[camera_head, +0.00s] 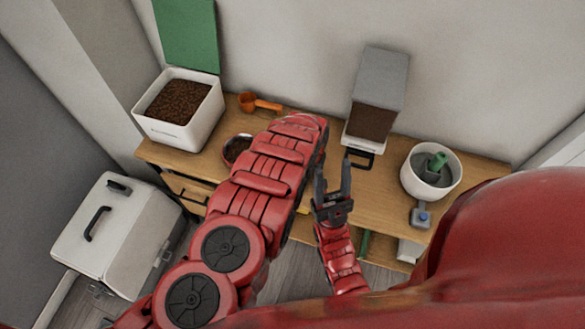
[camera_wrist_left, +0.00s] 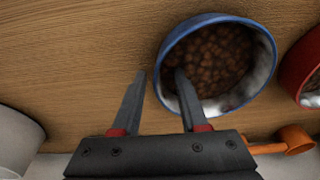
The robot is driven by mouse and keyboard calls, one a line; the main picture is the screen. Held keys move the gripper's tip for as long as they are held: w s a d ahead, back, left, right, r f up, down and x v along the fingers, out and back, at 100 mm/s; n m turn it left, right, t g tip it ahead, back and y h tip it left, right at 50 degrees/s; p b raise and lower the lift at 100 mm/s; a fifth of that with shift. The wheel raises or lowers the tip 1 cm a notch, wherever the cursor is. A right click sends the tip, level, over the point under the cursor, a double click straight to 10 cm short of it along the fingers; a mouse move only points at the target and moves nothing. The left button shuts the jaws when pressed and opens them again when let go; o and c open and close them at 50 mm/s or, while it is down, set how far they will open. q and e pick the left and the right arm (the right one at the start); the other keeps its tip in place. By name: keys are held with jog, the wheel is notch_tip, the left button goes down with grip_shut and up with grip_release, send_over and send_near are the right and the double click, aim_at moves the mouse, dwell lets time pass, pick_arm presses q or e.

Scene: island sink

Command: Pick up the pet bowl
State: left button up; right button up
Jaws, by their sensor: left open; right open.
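A blue-rimmed pet bowl (camera_wrist_left: 257,62) with brown kibble stands on the wooden top in the left wrist view. My left gripper (camera_wrist_left: 160,76) is open at its rim. One finger appears over the inside of the bowl and the other is outside, with the rim between them. Contact cannot be told. In the head view my left arm hides this bowl and the left gripper. A second, red bowl (camera_wrist_left: 304,75) is beside it; it also shows partly behind my arm in the head view (camera_head: 235,150). My right gripper (camera_head: 333,172) is open and empty, near the counter's front edge.
An orange scoop (camera_head: 259,103) lies near the wall. A white kibble bin (camera_head: 188,132) stands at left. A grey-topped dispenser (camera_head: 380,80) and a white pot (camera_head: 431,186) stand to the right. A white lidded case (camera_head: 115,235) is on the floor at left.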

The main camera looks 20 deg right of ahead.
pick_arm(q)
jog(key=shift+f, duration=0.1)
grip_shut()
dwell(1.4)
